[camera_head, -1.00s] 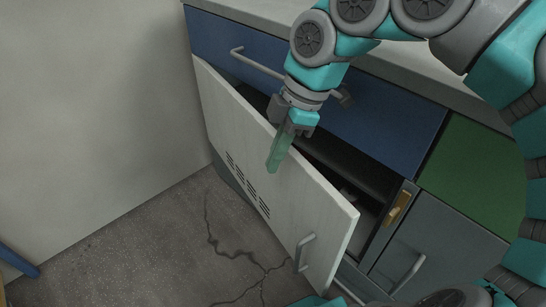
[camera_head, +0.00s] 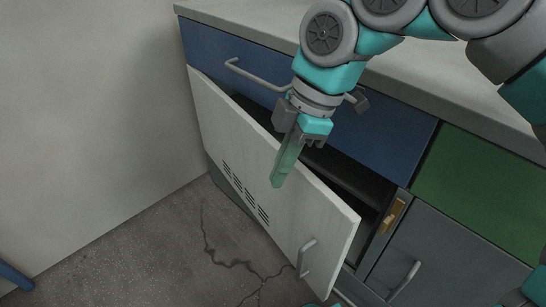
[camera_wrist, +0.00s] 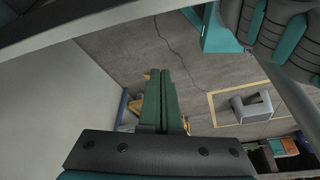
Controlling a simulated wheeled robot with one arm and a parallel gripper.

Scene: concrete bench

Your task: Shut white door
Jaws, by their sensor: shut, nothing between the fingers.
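The white door (camera_head: 270,185) stands partly open in the head view, its left edge at the cabinet and its right edge swung out. It has dark vent slots and a grey bar handle (camera_head: 306,258) near its lower right corner. My gripper (camera_head: 280,178) is shut and empty, its green fingers pointing down in front of the door's outer face, near its upper middle. I cannot tell whether they touch it. The shut fingers also show in the wrist view (camera_wrist: 162,100). The dark inside of the cabinet (camera_head: 345,175) shows behind the door.
A blue drawer (camera_head: 385,135) with a bar handle sits above the door, under the grey worktop (camera_head: 420,85). A green panel (camera_head: 475,175) and a grey door (camera_head: 420,255) are at the right. A brass latch piece (camera_head: 392,216) is on the frame.

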